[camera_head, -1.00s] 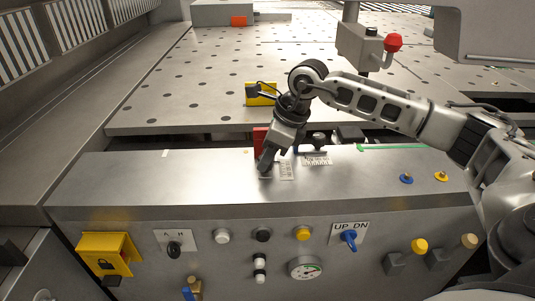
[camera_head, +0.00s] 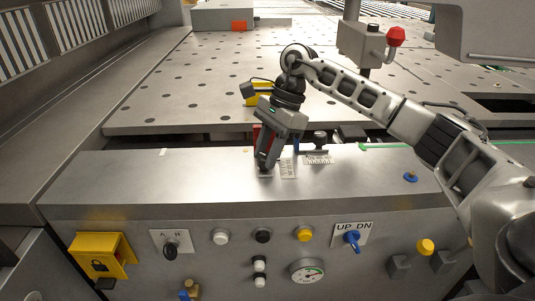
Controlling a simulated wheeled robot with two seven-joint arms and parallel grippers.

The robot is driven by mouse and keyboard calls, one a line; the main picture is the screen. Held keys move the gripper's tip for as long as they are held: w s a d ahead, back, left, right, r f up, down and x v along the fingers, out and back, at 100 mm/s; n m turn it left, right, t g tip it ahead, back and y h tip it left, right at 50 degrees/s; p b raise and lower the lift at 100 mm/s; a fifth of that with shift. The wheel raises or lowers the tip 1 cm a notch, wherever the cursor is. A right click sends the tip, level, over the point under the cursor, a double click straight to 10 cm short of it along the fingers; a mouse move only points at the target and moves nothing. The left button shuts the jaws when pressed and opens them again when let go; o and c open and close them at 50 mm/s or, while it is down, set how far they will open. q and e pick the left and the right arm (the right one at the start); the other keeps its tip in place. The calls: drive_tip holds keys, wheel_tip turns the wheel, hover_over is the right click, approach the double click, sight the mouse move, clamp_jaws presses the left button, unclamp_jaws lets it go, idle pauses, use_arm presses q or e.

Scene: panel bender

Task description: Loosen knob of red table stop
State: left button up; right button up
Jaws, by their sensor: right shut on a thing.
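The red table stop (camera_head: 257,133) shows as a small red patch on the grey front ledge, mostly hidden behind my right gripper. My right gripper (camera_head: 265,168) points down at the ledge and is shut, its fingertips low in front of the red stop. What it holds is covered by the fingers; the stop's knob does not show apart from them. A black knob (camera_head: 319,139) stands upright to the right of the gripper, clear of it. My left gripper is not in view.
A yellow block (camera_head: 258,91) sits on the perforated table behind my gripper. Printed labels (camera_head: 288,168) lie on the ledge to the right. A grey post box with a red knob (camera_head: 396,36) stands at the back right.

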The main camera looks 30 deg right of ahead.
drive_tip(key=n+g+b, duration=0.1)
drive_tip(key=n, duration=0.2)
drive_tip(key=shift+w+n, duration=0.15)
drive_tip(key=shift+n, duration=0.25)
drive_tip(key=shift+n+g+h+b, duration=0.35)
drive_tip(key=shift+n+g, duration=0.25)
drive_tip(key=shift+n, duration=0.6)
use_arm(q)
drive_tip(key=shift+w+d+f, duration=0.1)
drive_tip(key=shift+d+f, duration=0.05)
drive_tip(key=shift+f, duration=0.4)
use_arm(e)
drive_tip(key=shift+w+n+g+h, duration=0.1)
drive_tip(key=shift+n+g+h, duration=0.3)
drive_tip(key=shift+n, duration=0.8)
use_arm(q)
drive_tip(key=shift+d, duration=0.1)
use_arm(e)
drive_tip(key=shift+r, duration=0.1)
drive_tip(key=o, duration=1)
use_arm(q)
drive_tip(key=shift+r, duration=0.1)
